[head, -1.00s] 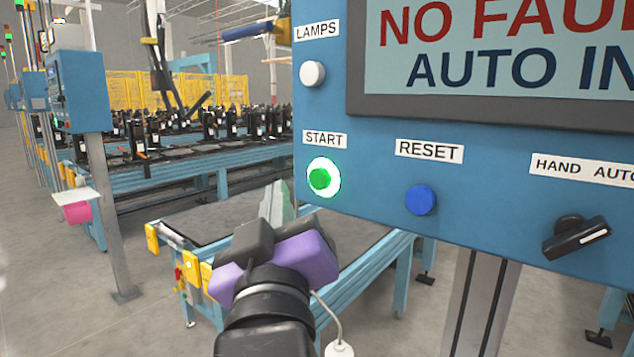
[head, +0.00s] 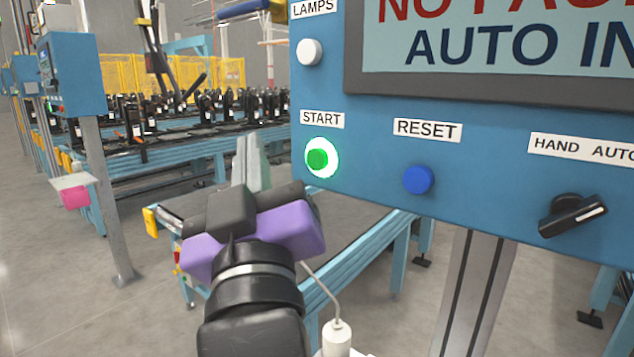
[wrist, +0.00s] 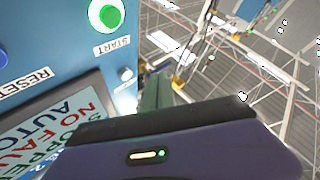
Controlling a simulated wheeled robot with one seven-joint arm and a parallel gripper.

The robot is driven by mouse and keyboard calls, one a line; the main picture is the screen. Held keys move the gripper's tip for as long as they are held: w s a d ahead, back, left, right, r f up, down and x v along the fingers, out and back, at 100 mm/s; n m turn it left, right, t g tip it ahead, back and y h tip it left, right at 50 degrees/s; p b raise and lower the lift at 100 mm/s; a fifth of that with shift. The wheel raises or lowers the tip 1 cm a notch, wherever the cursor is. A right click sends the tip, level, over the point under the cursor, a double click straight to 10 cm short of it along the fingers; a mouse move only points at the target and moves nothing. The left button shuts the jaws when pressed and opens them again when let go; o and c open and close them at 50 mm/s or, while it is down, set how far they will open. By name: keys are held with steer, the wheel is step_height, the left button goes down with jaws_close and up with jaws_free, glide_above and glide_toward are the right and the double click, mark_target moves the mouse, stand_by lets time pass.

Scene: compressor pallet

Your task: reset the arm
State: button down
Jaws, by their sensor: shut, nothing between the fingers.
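My gripper (head: 251,160) is in the lower middle of the head view, purple-bodied with pale grey-green fingers pointing up and away. The fingers are shut with nothing between them. They are left of the blue control panel (head: 480,200) and appear apart from it. The panel carries a lit green START button (head: 318,158), a blue RESET button (head: 418,180), a white LAMPS button (head: 310,52) and a black HAND/AUTO selector (head: 572,214). In the wrist view the START button (wrist: 107,14) is at the top, and the purple gripper body fills the bottom.
The panel's screen (head: 500,60) reads partly "AUTO IN". Its grey post (head: 475,290) stands below. A blue conveyor (head: 350,260) runs behind my gripper. Another panel (head: 72,75) on a post is at left, with yellow fencing (head: 130,90) behind. Open floor lies at lower left.

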steer(key=s+d+f+g+y, duration=0.1)
steer(key=s+d+f, duration=0.3)
steer(key=f, duration=0.4)
steer(key=s+d+f+g+y, duration=0.1)
steer(key=s+d+f+y, duration=0.15)
steer(key=f, duration=0.65)
steer(key=s+d+f+g, duration=0.1)
steer(key=s+d+f, duration=0.3)
steer(key=f, duration=0.4)
steer(key=s+d+f+m+g+h, duration=0.1)
steer(key=s+d+f+m+h, duration=0.1)
steer(key=s+d+f, duration=0.3)
steer(key=s+d+f+m+g+h, duration=0.2)
steer(key=s+d+f, duration=0.4)
steer(key=s, duration=0.5)
steer(key=s+d+f+m+g+h, duration=0.2)
steer(key=s+d+f+h, duration=0.2)
steer(key=s+f, duration=0.3)
steer(key=shift+s+d+m, duration=0.4)
steer(key=shift+s+d, duration=0.45)
steer(key=shift+s, duration=0.1)
steer(key=shift+a, duration=0.1)
